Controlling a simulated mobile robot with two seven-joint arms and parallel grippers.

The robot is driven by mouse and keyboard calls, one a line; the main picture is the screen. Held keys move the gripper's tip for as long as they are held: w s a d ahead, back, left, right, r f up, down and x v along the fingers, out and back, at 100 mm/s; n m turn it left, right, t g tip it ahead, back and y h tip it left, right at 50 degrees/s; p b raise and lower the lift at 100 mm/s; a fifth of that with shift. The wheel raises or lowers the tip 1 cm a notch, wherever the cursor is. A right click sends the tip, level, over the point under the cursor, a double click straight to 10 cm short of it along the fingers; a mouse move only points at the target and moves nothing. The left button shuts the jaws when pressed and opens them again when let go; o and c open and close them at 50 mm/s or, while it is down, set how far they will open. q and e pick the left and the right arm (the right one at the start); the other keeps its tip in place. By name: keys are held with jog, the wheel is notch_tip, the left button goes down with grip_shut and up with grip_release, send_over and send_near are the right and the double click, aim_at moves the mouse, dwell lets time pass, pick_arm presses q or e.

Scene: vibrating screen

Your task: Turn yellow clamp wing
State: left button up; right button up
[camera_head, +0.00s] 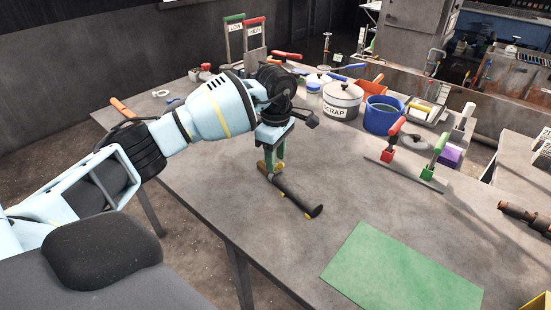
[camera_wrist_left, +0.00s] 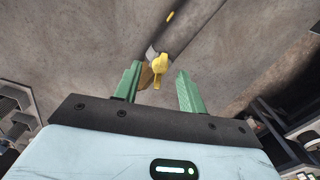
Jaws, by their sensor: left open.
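The yellow clamp wing (camera_wrist_left: 159,66) shows in the left wrist view, between and just beyond the green fingers of my left gripper (camera_wrist_left: 160,88). It lies closer to the left finger, and a gap separates it from the right finger. The gripper is open; whether a finger touches the wing cannot be told. My right gripper is not in view.
A green mat (camera_head: 402,275) lies on the grey table (camera_head: 240,215) at the front right. A white SCRAP pot (camera_head: 342,100) and a blue pot (camera_head: 383,115) stand at the back. Red and green handled tools (camera_head: 410,165) stand right. Table around the tube is clear.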

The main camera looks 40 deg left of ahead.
pick_arm(q)
jog(key=shift+f, duration=0.6)
grip_shut()
jog(key=shift+m, duration=0.8)
jog(key=m, duration=0.3)
jog(key=shift+b, duration=0.35)
grip_release()
jog(key=shift+r, duration=0.1)
